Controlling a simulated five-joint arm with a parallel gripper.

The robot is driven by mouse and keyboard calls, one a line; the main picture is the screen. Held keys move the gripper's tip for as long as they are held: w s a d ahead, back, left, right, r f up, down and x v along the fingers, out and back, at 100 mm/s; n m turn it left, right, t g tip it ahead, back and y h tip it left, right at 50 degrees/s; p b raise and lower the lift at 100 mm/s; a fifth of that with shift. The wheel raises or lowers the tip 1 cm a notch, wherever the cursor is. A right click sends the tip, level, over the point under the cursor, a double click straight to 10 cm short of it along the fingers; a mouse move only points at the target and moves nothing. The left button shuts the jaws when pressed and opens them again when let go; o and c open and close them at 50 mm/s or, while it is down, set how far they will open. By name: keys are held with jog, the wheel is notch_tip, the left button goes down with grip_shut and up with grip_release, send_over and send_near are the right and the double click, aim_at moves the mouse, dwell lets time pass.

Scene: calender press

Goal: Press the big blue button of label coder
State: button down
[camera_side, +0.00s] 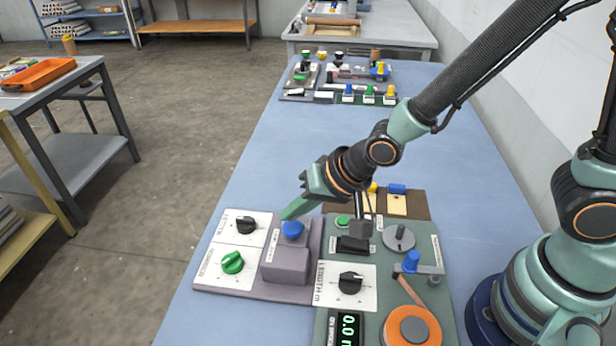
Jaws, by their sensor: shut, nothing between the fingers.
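The big blue button (291,229) sits on a mauve-grey panel (262,290) near the front left of the blue table. My gripper (287,215) is shut and empty, pointing down and to the left. Its tip is right at the top of the blue button and overlaps its upper edge in the picture. I cannot tell whether it touches the button or hovers just above it. A grey box-shaped block (285,265) stands on the panel just in front of the button.
Left of the button are a black knob (245,225) and a green knob (232,262) on white plates. To the right, a green panel (430,250) carries a black knob (350,282), a lever with a blue grip (411,261) and an orange disc (411,326). More control panels stand at the table's far end.

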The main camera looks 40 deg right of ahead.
aim_at(296, 228)
jog(key=shift+f, duration=0.15)
jog(key=shift+d+f, duration=0.1)
jog(key=shift+f, duration=0.1)
jog(key=shift+f, duration=0.8)
dwell(0.9)
jog(key=shift+r, duration=1.2)
jog(key=shift+r, duration=0.1)
jog(key=shift+r, duration=2.4)
